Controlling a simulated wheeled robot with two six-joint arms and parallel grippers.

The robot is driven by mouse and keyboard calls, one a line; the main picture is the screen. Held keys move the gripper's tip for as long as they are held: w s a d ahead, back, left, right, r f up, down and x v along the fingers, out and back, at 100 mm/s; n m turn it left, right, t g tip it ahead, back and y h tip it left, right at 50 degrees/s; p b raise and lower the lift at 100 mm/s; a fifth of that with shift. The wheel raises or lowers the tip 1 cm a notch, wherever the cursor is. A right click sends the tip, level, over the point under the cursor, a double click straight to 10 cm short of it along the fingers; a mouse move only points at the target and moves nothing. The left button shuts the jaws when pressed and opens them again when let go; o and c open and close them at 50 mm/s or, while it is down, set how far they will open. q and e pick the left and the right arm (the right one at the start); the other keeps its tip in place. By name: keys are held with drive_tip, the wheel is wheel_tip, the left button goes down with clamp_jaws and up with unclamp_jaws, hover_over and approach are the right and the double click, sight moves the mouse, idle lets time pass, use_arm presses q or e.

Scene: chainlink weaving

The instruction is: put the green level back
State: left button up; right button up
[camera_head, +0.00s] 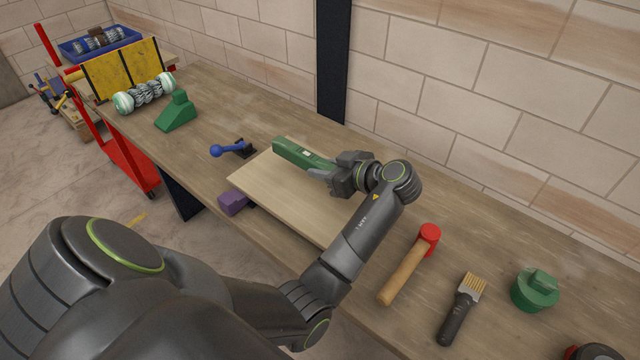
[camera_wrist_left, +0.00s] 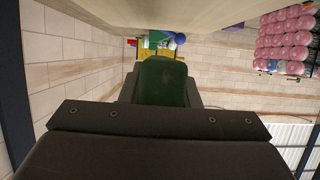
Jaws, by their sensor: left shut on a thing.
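The green level (camera_head: 300,155) is a long green bar over the back edge of a pale wooden board (camera_head: 265,188) on the workbench. My left gripper (camera_head: 340,177) is shut on its right end, and the level's other end points left, away from the gripper. I cannot tell whether the level touches the board or is just above it. In the left wrist view the level (camera_wrist_left: 163,82) shows as a dark green block straight ahead of the gripper. My right gripper is not in view.
A blue-handled clamp (camera_head: 230,149), a green wedge-shaped block (camera_head: 177,112) and a wire roll (camera_head: 145,93) lie to the left. A purple block (camera_head: 234,203) is at the board's front edge. A red-headed mallet (camera_head: 409,265), brush (camera_head: 461,307) and green round object (camera_head: 535,290) lie right.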

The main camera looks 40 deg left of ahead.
sight(324, 194)
use_arm(q)
wheel_tip(324, 194, down, 5)
drive_tip(key=shift+f, duration=0.25)
drive_tip(key=shift+f, duration=0.1)
drive_tip(key=shift+f, duration=0.15)
drive_tip(key=o, duration=1.1)
drive_tip(key=shift+c, duration=0.2)
drive_tip(key=shift+p, duration=0.3)
